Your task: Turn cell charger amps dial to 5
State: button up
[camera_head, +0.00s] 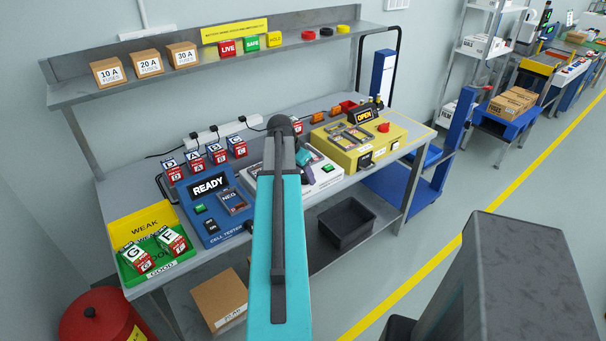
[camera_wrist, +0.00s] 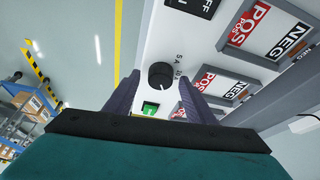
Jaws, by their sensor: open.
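The cell charger (camera_head: 322,183) is a white box on the bench, partly hidden behind my arm in the head view. In the wrist view its white face (camera_wrist: 185,45) carries the amps dial (camera_wrist: 160,73), a round black knob with a small pale mark near its lower edge. Small print with a 5 and an A is beside the dial; the exact setting is too small to tell. My gripper (camera_wrist: 162,86) is open, with its two dark fingers on either side of the dial. Whether they touch it cannot be told. The dial is hidden in the head view.
A green lit switch (camera_wrist: 150,109) is close by the dial, between the fingers. Cell bays with POS and NEG labels (camera_wrist: 222,84) lie to the right. The blue cell tester (camera_head: 212,207) and a yellow machine (camera_head: 400,137) flank the charger on the bench.

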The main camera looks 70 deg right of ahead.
jog(key=shift+c, duration=0.3)
jog(key=c, duration=1)
